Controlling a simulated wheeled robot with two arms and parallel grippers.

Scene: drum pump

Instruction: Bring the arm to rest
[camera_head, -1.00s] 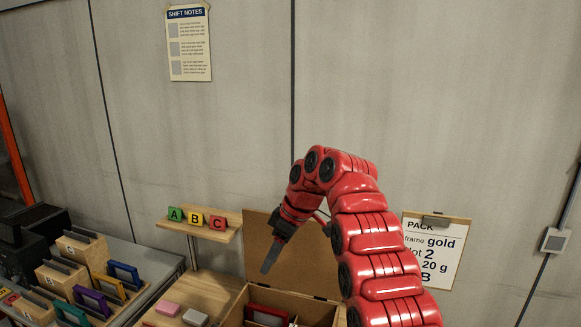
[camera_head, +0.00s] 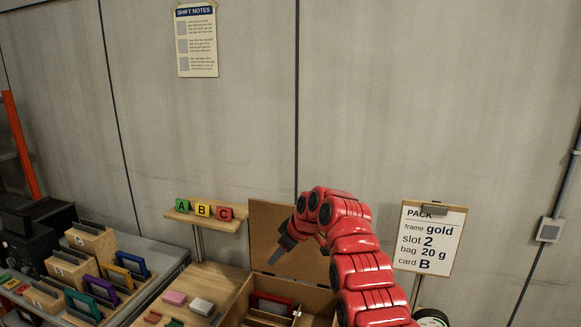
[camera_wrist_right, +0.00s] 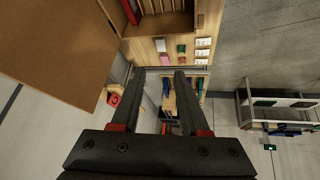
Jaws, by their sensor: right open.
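My right arm (camera_head: 355,245) is red and rises from the bottom of the head view, bent over with its forearm pointing down and left. My right gripper (camera_head: 275,258) hangs in front of the open lid of a brown box, above the box's left side. In the right wrist view the two dark fingers of the gripper (camera_wrist_right: 158,75) are spread apart with nothing between them. My left gripper is not in view.
The open box (camera_head: 236,310) holds a red frame (camera_head: 272,303). A small shelf (camera_head: 215,224) carries cards A, B and C. Colored frames and wooden racks (camera_head: 90,240) stand at left. A PACK clipboard (camera_head: 427,237) is at right.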

